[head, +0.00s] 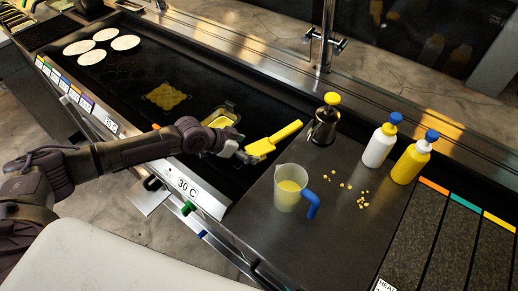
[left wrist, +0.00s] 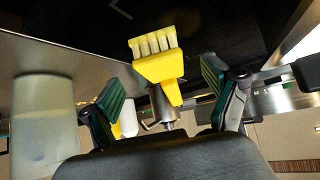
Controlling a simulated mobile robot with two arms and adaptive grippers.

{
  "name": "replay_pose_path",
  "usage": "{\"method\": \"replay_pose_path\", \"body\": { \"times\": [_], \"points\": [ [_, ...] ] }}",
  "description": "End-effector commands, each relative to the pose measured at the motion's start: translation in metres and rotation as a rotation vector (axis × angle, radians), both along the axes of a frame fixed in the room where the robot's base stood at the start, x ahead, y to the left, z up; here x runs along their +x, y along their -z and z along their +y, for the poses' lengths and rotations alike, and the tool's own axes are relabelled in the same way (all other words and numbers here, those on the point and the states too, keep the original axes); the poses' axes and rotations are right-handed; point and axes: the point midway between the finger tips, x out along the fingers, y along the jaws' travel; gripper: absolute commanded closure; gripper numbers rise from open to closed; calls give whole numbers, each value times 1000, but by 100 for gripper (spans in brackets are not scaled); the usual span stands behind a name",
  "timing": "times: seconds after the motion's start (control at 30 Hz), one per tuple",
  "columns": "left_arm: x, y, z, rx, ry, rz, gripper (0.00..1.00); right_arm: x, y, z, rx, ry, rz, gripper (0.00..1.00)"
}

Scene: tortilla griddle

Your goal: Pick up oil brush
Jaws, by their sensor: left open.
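The oil brush (head: 275,139) has a yellow handle and head with pale bristles. In the head view it lies just right of my left gripper (head: 238,152), over the edge between the griddle and the side counter. In the left wrist view the brush (left wrist: 157,62) shows bristles up, in line with the gap between the two green-padded fingers of my left gripper (left wrist: 162,92). The fingers are apart, with space on both sides of the brush. I cannot tell whether the brush touches anything beneath it. My right gripper is not in view.
A measuring jug (head: 289,188) and a metal pot (head: 323,127) stand on the side counter. White (head: 379,147) and yellow (head: 410,163) bottles stand farther right. Tortillas (head: 92,57) lie at the griddle's far end.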

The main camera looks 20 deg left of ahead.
Motion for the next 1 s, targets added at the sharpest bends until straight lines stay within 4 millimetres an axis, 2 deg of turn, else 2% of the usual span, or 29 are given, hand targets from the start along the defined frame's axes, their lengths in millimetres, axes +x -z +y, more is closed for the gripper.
{"method": "replay_pose_path", "body": {
  "times": [0.17,0.3,0.6,1.0],
  "points": [
    [15,13,-14,-2,1,1,12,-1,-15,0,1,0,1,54],
    [24,28,-21,-1,0,1,12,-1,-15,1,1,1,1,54],
    [26,32,-23,-1,-1,0,12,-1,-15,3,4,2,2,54],
    [26,32,-22,-1,0,1,79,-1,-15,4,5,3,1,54]
  ]
}}
